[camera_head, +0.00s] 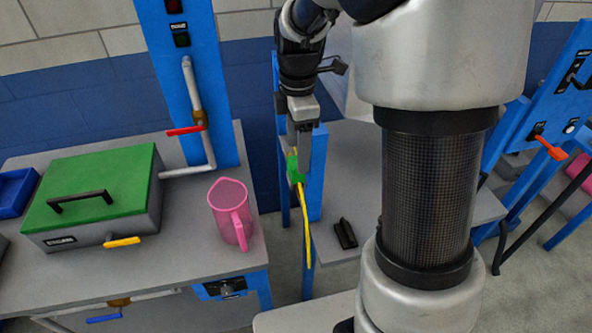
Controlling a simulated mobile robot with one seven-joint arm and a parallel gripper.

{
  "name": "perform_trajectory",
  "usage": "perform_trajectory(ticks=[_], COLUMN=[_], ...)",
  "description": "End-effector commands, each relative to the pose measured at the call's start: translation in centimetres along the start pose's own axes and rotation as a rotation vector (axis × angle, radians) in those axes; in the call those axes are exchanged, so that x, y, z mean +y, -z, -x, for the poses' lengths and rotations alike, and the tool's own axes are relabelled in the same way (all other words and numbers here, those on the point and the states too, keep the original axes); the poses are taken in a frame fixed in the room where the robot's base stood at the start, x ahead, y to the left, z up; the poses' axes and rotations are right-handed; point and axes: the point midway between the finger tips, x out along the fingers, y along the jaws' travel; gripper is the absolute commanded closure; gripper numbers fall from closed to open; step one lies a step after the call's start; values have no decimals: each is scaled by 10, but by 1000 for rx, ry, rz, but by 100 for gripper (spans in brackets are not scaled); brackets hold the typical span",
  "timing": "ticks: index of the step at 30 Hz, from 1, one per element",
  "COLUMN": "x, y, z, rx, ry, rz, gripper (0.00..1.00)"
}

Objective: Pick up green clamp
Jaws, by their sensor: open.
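The green clamp (293,168) is small in the view, at the left edge of a narrow blue upright panel. A thin yellow strip (306,232) shows beside it and hangs below it. My gripper (302,152) points down right at the clamp, with its fingers open. One grey finger shows to the right of the clamp and partly overlaps the panel. I cannot tell whether the fingers touch the clamp or stand around it.
A blue upright panel (317,190) stands right behind my gripper. A black object (345,234) lies on the grey table (350,195). To the left, a bench (150,270) holds a pink pitcher (229,213) and a green-lidded box (95,183). My arm column blocks the middle right.

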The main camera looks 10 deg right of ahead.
Motion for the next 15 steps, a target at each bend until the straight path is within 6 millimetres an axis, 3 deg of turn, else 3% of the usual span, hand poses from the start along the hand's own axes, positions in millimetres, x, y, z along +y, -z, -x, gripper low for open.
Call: perform_trajectory(ticks=[9,15], x=[0,1], y=[3,3], z=[-44,-48], rx=[0,0], ry=[4,0], rz=[-1,0], gripper=[38,38])
